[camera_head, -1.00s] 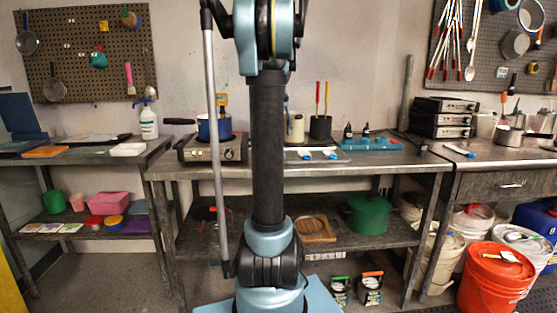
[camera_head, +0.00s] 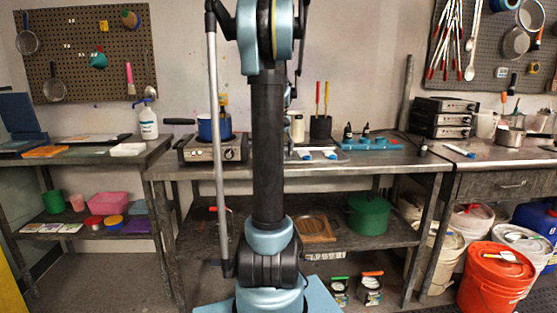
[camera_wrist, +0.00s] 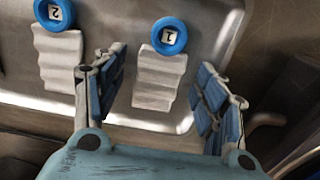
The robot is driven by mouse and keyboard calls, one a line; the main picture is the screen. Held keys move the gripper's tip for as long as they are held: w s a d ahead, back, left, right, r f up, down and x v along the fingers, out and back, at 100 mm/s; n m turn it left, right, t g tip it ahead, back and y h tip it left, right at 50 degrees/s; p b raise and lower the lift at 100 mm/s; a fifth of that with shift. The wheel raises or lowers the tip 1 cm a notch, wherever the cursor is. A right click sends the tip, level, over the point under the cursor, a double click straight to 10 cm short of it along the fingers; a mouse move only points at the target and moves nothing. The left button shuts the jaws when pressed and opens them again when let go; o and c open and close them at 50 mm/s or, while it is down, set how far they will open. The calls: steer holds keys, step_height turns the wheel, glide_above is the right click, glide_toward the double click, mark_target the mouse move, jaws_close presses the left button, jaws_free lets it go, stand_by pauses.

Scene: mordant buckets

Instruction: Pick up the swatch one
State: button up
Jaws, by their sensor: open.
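Swatch one is a pale, wavy strip (camera_wrist: 160,80) with a blue round tag marked 1 (camera_wrist: 169,36) at its upper end. It lies flat on a metal tray (camera_wrist: 215,22). My gripper (camera_wrist: 165,92) is open in the wrist view, with one finger to each side of swatch one's lower part. No contact with the swatch shows. Swatch two (camera_wrist: 62,62), with a blue tag marked 2, lies to the left on the same tray, beyond the left finger. In the head view the tray (camera_head: 346,158) is on the middle bench; my arm hides most of my gripper there.
In the head view a hot plate (camera_head: 213,149) with a blue pot (camera_head: 215,128) stands left of the tray. A dark cup with sticks (camera_head: 320,127) and a blue rack (camera_head: 375,144) stand behind and to the right. The bench's front strip is clear.

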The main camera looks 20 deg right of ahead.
steer(key=shift+c, duration=0.2)
steer(key=c, duration=0.9)
